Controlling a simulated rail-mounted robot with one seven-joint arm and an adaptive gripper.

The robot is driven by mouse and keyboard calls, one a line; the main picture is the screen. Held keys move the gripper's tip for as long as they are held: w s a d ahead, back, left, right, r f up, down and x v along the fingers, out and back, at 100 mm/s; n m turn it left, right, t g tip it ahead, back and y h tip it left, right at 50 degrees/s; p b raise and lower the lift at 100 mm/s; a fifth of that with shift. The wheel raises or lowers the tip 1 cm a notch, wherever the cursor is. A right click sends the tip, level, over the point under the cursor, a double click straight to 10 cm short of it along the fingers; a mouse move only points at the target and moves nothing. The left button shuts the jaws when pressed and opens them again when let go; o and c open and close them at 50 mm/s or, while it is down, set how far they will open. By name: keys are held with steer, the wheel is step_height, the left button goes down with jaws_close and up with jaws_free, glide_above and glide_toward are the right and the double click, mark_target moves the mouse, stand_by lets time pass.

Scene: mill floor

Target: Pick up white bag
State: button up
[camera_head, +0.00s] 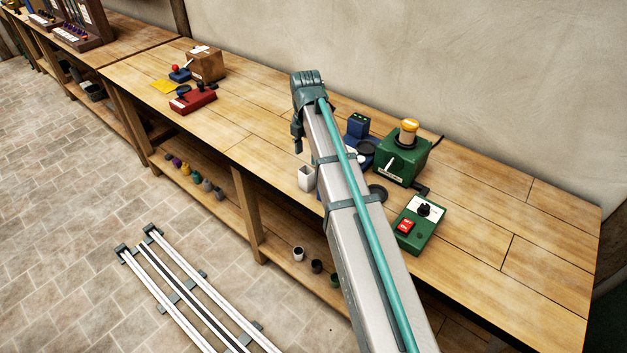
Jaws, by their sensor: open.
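A small white open-topped bag or box (306,180) stands upright on the wooden bench, just left of my raised arm. It is the only thing here that fits the white bag, though it is too small to be sure. My arm rises from the lower right across the middle of the picture to a dark joint, and a dark part hangs down at that joint's left side. I cannot make out my gripper; it seems hidden behind the arm. No contact with the white bag shows.
Right of the arm are a green machine (402,160) with a yellow top and a green control box (420,222) with a red button. A blue device (358,128) is partly hidden behind the arm. A red device (192,100) and brown box (206,64) stand farther left. Bench between is clear.

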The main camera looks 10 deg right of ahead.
mark_target(306, 169)
step_height(306, 169, down, 5)
steer(key=shift+a+f+p, duration=0.1)
steer(key=shift+a+p, duration=0.05)
steer(key=shift+p, duration=0.4)
steer(key=shift+s+f+p, duration=0.2)
steer(key=shift+f+p, duration=0.95)
steer(key=shift+f, duration=1.45)
steer(key=c, duration=0.9)
steer(key=shift+c, duration=0.3)
steer(key=shift+r, duration=0.15)
